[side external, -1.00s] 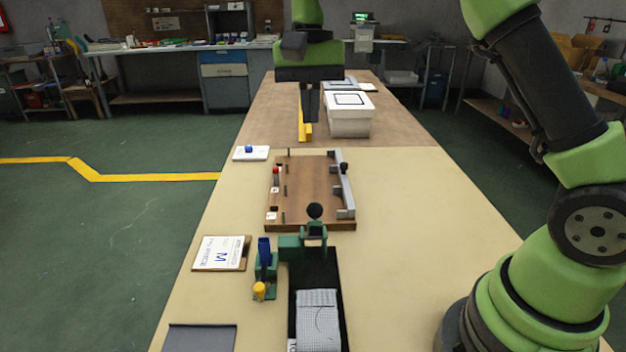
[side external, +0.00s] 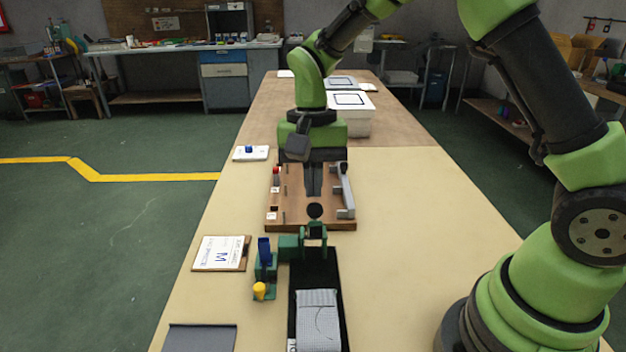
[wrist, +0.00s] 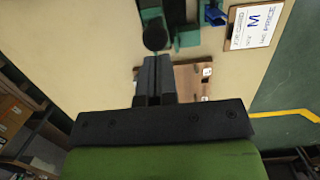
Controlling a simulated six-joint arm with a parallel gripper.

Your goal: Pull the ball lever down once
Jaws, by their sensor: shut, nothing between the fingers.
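The ball lever is a black ball (side external: 315,210) on a short green upright mount (side external: 314,232), standing at the far end of a black bed on the table. The ball also shows in the wrist view (wrist: 155,38), just beyond my fingertips. My gripper (side external: 314,192) points down over the wooden board, behind the ball as the side view sees it. In the wrist view my gripper (wrist: 152,62) has its two fingers together, with nothing between them. I cannot tell whether the fingertips touch the ball.
A wooden board (side external: 290,219) with pegs and a grey rail (side external: 346,205) lies under my gripper. A grey sock (side external: 318,318) lies on the black bed. A clipboard (side external: 219,252) lies further left.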

